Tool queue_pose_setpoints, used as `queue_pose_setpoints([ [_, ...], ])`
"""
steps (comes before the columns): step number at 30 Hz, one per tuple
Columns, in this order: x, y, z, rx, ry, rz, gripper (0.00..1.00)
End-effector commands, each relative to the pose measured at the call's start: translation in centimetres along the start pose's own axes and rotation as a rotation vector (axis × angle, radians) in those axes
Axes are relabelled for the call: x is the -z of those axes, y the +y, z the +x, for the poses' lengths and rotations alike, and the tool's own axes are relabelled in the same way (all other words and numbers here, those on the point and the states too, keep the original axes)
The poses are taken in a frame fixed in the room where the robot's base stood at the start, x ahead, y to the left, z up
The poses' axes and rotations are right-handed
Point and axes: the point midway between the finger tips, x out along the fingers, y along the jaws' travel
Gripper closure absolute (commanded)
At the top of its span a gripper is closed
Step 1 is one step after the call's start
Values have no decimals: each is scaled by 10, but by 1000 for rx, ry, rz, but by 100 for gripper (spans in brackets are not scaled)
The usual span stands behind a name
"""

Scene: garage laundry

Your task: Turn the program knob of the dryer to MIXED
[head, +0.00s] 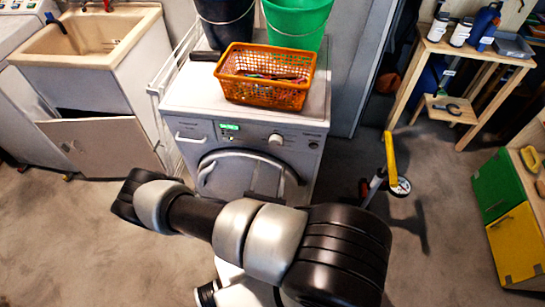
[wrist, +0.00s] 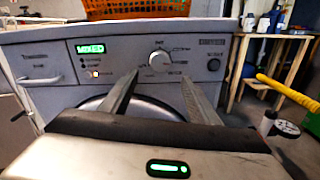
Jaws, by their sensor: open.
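The dryer (head: 182,100) stands upright against the wall. Its round program knob (head: 276,139) is on the front panel, right of a lit green display (head: 229,127). In the wrist view the display (wrist: 90,49) appears to read MIXED. The knob (wrist: 160,60) shows clear of the fingers, with small printed labels around it too blurred to read. My gripper (wrist: 160,76) is open and empty, its two fingers apart below and to either side of the knob. In the head view my arm hides most of the gripper.
An orange basket (head: 262,94) and two buckets, one green (head: 297,20) and one dark (head: 226,22), stand on the dryer. A sink cabinet (head: 104,62) is at left. A yellow-handled tool (head: 390,158) stands at right. The floor at right has free room.

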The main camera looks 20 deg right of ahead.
Motion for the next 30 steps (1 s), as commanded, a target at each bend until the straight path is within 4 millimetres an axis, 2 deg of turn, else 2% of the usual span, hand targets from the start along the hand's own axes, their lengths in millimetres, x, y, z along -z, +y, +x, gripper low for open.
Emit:
queue_pose_setpoints([
  [1, 1, 0, -13, -2, 3, -2, 44],
  [6, 1, 0, -47, -2, 2, -2, 44],
  [12, 1, 0, -70, 0, 1, 0, 44],
  [30, 0, 0, -74, 0, 0, 0, 44],
])
